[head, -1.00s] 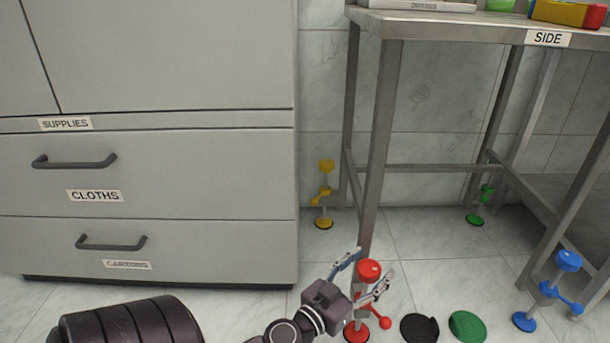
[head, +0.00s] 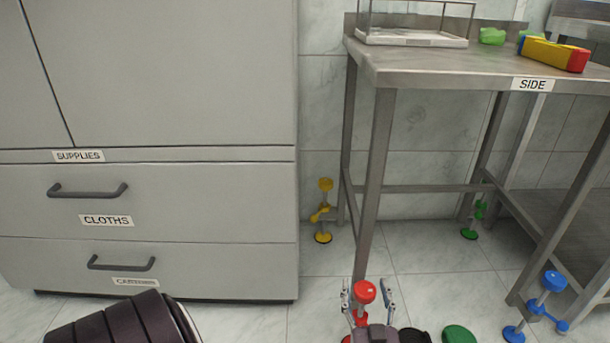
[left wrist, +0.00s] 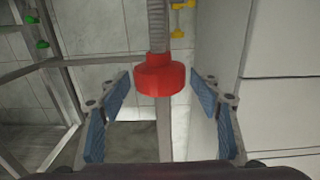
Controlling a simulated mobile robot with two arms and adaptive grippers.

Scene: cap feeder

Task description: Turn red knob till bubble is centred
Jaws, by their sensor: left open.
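The red knob (head: 365,292) is on the red levelling foot at the SIDE table's near leg, low in the head view. In the left wrist view the red knob (left wrist: 160,75) shows below a threaded rod (left wrist: 158,25). My left gripper (head: 367,288) is open, with one finger on each side of the knob. In the left wrist view clear gaps show between the knob and both blue finger pads of the gripper (left wrist: 162,98). A yellow level-like bar (head: 553,52) with a red end lies on the table; no bubble can be made out. My right gripper is not in view.
The steel SIDE table (head: 450,66) carries a clear-walled box (head: 415,38). Yellow (head: 323,212), green (head: 480,212) and blue (head: 548,290) feet stand by its other legs. A green disc (head: 458,334) lies right of my gripper. A grey cabinet (head: 170,200) stands left.

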